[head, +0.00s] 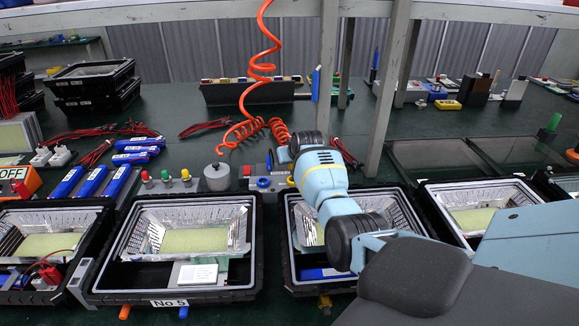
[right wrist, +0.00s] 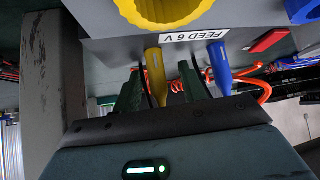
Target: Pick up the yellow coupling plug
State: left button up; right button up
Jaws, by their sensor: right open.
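In the right wrist view the yellow coupling plug (right wrist: 156,76) is a tapered yellow body beside the grey block labelled FEED 6 V (right wrist: 138,47). My right gripper (right wrist: 160,84) is open, with its dark green fingers on either side of the plug's narrow end. I cannot tell whether either finger touches it. A similar blue plug (right wrist: 219,70) is just right of the fingers. In the head view my right arm reaches in from the right to the grey block, and its wrist hides the plug and fingertips. My left gripper is out of view.
A yellow ring (right wrist: 165,8) and a blue ring (right wrist: 303,10) are on the grey block. A coiled orange hose (head: 261,70) hangs close to my right wrist. Floodlight housings (head: 104,283) line the front of the bench. A grey post (head: 389,85) stands behind the arm.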

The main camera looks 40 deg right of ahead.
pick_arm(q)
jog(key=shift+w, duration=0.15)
pick_arm(e)
jog(key=shift+w+d+f, duration=0.1)
jog(key=shift+w, duration=0.05)
grip_shut()
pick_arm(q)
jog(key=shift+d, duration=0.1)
